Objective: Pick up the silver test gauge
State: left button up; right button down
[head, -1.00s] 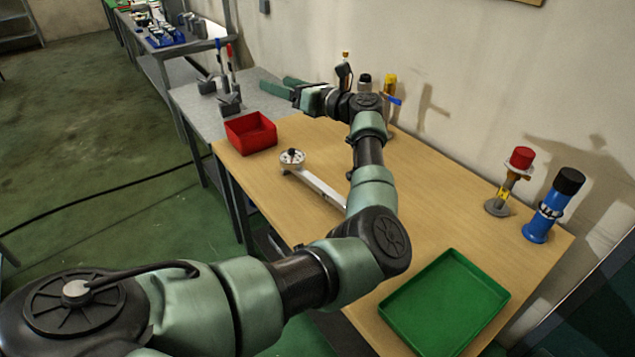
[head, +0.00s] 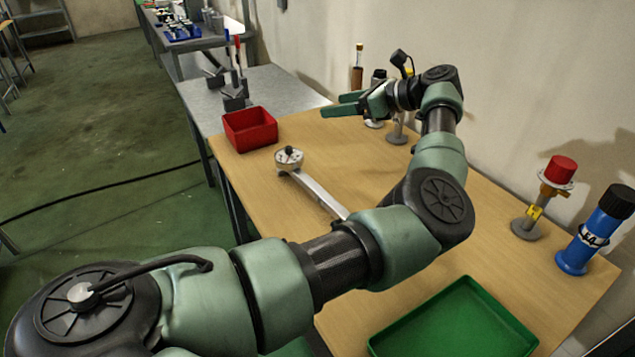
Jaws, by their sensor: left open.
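A silver tool with a round white dial head (head: 289,158) and a long flat bar (head: 320,194) lies on the wooden table. Its lower end is hidden behind my left arm. No other gauge face shows clearly, and I cannot tell for sure that this is the silver test gauge. My left gripper (head: 338,104) is open and empty above the far part of the table, pointing left, beyond the dial tool and apart from it. Some upright fittings with round metal bases (head: 397,137) stand behind this gripper, partly hidden by it. My right gripper is not in view.
A red bin (head: 250,131) stands at the table's left edge. A green tray (head: 455,325) lies at the near side. A red-topped fitting (head: 545,195) and a blue cylinder (head: 592,235) stand on the right by the wall. The table's middle is partly clear.

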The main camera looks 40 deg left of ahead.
pick_arm(q)
notch_tip(320, 180, down, 13)
jog(key=w+b, duration=0.1)
jog(key=b, duration=2.1)
send_near(314, 185)
jog(key=shift+w+a+r, duration=0.15)
jog(key=shift+a+r, duration=0.15)
jog(key=shift+a, duration=0.25)
jog(key=shift+f, duration=0.3)
jog(key=shift+f+b, duration=0.15)
jog(key=shift+b, duration=0.2)
jog(key=shift+a+f, duration=0.1)
jog(key=shift+a, duration=0.25)
jog(key=x, duration=0.7)
jog(key=shift+s+f, duration=0.15)
jog(key=shift+s, duration=0.15)
jog(key=shift+d, duration=0.1)
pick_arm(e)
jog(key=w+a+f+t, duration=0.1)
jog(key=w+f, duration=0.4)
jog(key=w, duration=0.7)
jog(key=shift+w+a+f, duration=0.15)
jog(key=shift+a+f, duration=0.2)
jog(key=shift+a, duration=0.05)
pick_arm(q)
jog(key=shift+c, duration=0.4)
grip_shut()
